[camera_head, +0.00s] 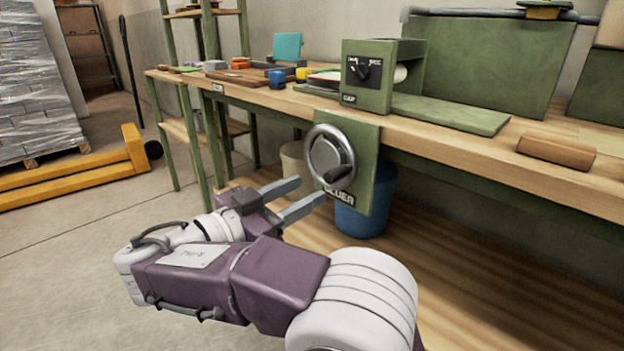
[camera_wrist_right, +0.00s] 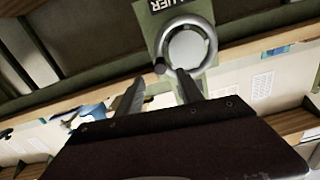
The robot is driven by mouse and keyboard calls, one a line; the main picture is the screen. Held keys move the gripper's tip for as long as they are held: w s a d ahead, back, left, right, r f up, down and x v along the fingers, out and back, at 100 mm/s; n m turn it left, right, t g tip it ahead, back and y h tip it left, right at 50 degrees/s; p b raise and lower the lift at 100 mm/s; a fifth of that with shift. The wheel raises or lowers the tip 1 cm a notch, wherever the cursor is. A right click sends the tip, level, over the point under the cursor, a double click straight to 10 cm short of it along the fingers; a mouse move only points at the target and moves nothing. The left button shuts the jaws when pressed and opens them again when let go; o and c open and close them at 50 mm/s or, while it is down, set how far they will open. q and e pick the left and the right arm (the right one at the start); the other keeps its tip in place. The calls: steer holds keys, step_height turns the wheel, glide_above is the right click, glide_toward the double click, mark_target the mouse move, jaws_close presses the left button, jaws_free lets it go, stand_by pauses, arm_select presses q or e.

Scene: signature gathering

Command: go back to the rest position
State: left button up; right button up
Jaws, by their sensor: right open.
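My right gripper (camera_head: 312,192) is open, with its two fingers apart and nothing between them. In the head view its fingertips are in front of the green panel (camera_head: 366,190) that hangs below the bench edge. A round metal handwheel (camera_head: 331,156) with a dark knob is mounted on that panel. In the right wrist view the handwheel (camera_wrist_right: 188,47) is just beyond the fingers, and one finger appears close to its rim. I cannot tell whether they touch. My left gripper is not in view.
A wooden workbench (camera_head: 456,148) runs along the right, with a green box (camera_head: 381,74) and a brown block (camera_head: 556,150) on it. A blue bin (camera_head: 366,215) stands under the bench. A yellow pallet jack (camera_head: 75,176) is at the left. Open floor (camera_head: 60,270) lies at the lower left.

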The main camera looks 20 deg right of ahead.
stand_by(0.3)
steer(key=s+d+f+n+g+y+p, duration=0.25)
steer(key=f+n+y, duration=0.2)
steer(key=f, duration=0.35)
steer(key=s+d+f+n+g+y+p, duration=0.1)
steer(key=d+f+n+g+y+p, duration=0.25)
steer(key=f+n, duration=0.35)
steer(key=s+a+f+n+y+p, duration=0.35)
steer(key=s+f+y+p, duration=0.25)
steer(key=s+f+y, duration=0.25)
step_height(320, 180, up, 36)
steer(key=a+p, duration=0.1)
steer(key=p, duration=3.7)
steer(key=shift+w+r+m, duration=0.25)
steer(key=shift+w+m, duration=0.05)
steer(key=shift+w, duration=0.15)
